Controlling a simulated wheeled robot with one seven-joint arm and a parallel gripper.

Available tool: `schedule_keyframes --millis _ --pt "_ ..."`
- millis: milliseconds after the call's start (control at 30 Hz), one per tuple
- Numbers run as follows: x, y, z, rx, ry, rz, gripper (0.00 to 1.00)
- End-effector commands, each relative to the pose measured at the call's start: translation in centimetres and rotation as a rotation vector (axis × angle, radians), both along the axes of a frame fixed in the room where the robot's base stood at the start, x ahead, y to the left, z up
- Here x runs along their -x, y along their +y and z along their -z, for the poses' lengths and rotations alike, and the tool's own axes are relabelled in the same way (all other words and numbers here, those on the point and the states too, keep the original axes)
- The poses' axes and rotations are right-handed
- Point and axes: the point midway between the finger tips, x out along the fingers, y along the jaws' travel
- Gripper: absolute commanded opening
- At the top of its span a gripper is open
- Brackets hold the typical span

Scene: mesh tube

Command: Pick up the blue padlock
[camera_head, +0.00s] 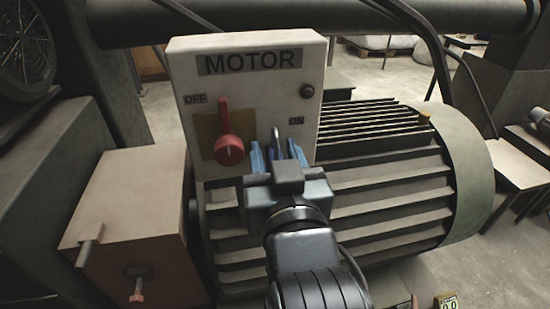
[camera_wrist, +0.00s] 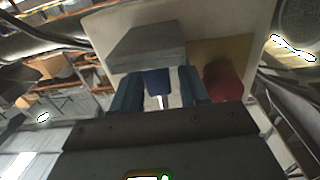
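The blue padlock (camera_head: 276,151) is in front of the lower right of the white motor box, with its grey shackle pointing up in the head view. My gripper (camera_head: 277,155) reaches up to it, with one blue finger on each side. In the wrist view the padlock (camera_wrist: 157,81) shows between the two fingers (camera_wrist: 160,90), with its pale shackle below the blue body. A narrow gap shows beside the padlock, so the fingers look open around it. My gripper's body hides part of the padlock, and I cannot tell what holds it up.
The motor box (camera_head: 250,105) carries a red switch handle (camera_head: 229,148) close to the left of my gripper. A large ribbed motor (camera_head: 390,180) lies behind and to the right. A pinkish metal box (camera_head: 130,200) stands at left. Cables and a pipe (camera_head: 320,22) run above.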

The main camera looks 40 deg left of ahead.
Motion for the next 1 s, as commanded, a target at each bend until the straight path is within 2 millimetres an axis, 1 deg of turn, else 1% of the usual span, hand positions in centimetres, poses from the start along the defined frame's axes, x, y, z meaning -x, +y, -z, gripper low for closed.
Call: schedule_keyframes --millis 33,67,433,767,867,1000 --pt "0.0 0.0 0.0 0.000 0.000 0.000 0.39" --pt "0.0 0.0 0.0 0.000 0.000 0.000 0.36" --pt "0.0 0.0 0.0 0.000 0.000 0.000 0.01" --pt "0.0 0.0 -0.1 -0.001 -0.001 0.000 0.00" --pt "0.0 0.0 -0.5 -0.001 -0.001 0.001 0.00" --pt "-0.1 -0.1 -1.9 -0.003 -0.003 0.002 0.00"
